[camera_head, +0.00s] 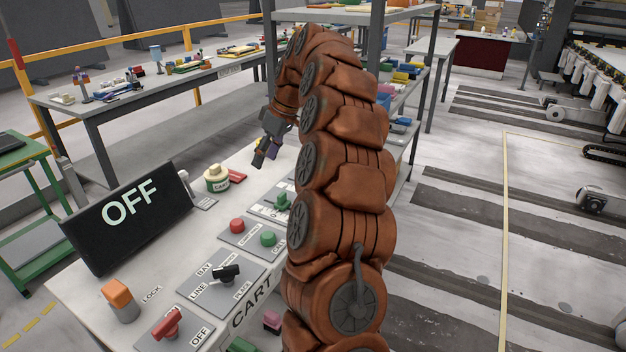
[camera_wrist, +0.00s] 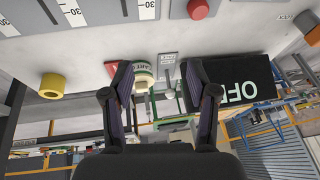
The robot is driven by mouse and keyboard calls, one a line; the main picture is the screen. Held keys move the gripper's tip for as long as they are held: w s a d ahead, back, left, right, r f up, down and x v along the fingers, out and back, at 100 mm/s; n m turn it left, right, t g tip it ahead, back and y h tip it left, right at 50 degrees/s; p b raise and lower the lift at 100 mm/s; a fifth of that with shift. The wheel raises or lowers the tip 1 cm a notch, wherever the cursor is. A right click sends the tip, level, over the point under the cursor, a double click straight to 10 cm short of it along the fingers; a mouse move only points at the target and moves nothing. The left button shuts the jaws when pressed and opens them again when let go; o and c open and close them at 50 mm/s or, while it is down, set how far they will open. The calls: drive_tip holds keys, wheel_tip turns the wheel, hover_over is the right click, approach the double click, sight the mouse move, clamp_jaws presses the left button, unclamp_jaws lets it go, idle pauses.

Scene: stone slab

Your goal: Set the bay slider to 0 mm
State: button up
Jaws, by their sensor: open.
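A slider plate with a green handle (camera_head: 282,201) lies on the cart-top panel, partly hidden behind my arm. Its label is too small to read, so I cannot tell whether it is the bay slider. The wrist view shows two scale plates cut off at the top edge, a left one (camera_wrist: 72,10) and a right one (camera_wrist: 147,9), each with a "30" mark; no slider handle shows there. My gripper (camera_head: 261,160) is open and empty above the back part of the panel. Its two fingers stand apart in the wrist view (camera_wrist: 158,76).
A black "OFF" display (camera_head: 128,214) stands at the panel's left. A yellow cylinder (camera_wrist: 52,86) is nearby.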

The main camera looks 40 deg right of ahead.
drive_tip(key=s+d+f+h+b, duration=0.1)
drive_tip(key=d+f, duration=0.2)
drive_tip(key=d, duration=0.6)
drive_tip(key=s+d+f+h+b, duration=0.1)
drive_tip(key=d+f, duration=0.2)
drive_tip(key=d, duration=0.6)
drive_tip(key=shift+t, duration=0.4)
drive_tip(key=shift+a+p+x, duration=0.15)
drive_tip(key=shift+p+x, duration=0.05)
drive_tip(key=shift+x, duration=1.75)
drive_tip(key=shift+a+p+x, duration=0.1)
drive_tip(key=shift+p+x, duration=0.1)
drive_tip(key=shift+x, duration=1.8)
drive_tip(key=shift+c, duration=0.4)
clamp_jaws()
